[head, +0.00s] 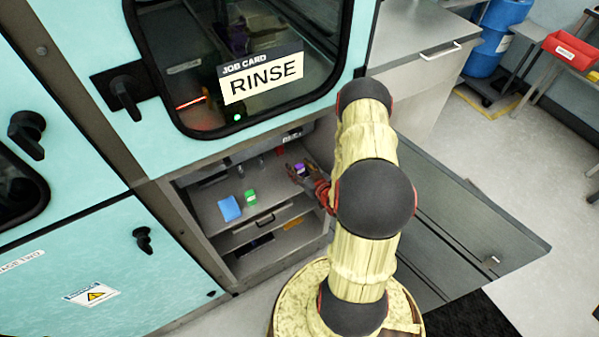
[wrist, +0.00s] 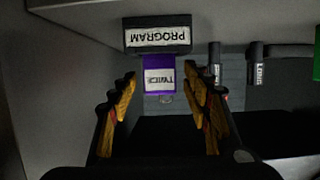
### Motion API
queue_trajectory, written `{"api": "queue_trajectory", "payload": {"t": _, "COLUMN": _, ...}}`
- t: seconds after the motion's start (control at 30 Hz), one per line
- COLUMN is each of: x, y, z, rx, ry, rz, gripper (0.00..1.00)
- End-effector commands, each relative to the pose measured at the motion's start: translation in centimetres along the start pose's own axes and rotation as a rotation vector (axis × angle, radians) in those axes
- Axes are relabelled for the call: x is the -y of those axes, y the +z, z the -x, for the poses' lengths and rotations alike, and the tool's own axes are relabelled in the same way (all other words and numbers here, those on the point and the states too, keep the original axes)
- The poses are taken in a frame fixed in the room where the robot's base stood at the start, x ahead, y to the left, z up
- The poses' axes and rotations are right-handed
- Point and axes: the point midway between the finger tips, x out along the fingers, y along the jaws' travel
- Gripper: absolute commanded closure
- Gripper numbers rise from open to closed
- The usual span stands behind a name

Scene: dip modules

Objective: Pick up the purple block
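The purple block (head: 301,168) sits on the right part of the shelf inside the open cabinet, under the RINSE window. In the wrist view the purple block (wrist: 168,63) appears upside down, with a white label, in front of a dark PROGRAM plate. My gripper (head: 299,174) reaches into the cabinet at the block. In the wrist view my gripper (wrist: 160,84) is open, with its yellow-padded fingers to either side of the block. The right fingers look very near the block's edge; I cannot tell whether they touch it.
A green block (head: 250,196) and a blue block (head: 229,208) stand on the shelf (head: 208,215) to the left. The dark PROGRAM plate (wrist: 157,48) is close to the purple block. The open cabinet door (head: 465,225) extends to the right of my arm.

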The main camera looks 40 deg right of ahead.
Motion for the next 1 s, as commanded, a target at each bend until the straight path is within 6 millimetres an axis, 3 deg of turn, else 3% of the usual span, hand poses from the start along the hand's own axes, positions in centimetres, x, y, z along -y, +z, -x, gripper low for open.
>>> {"api": "queue_trajectory", "payload": {"t": 0.8, "x": 0.01, "y": 0.01, "z": 0.03, "rx": 0.0, "ry": 0.0, "rz": 0.0, "gripper": 0.98}}
{"api": "queue_trajectory", "payload": {"t": 1.0, "x": 0.0, "y": -0.01, "z": 0.03, "rx": 0.0, "ry": 0.0, "rz": 0.001, "gripper": 1.0}}
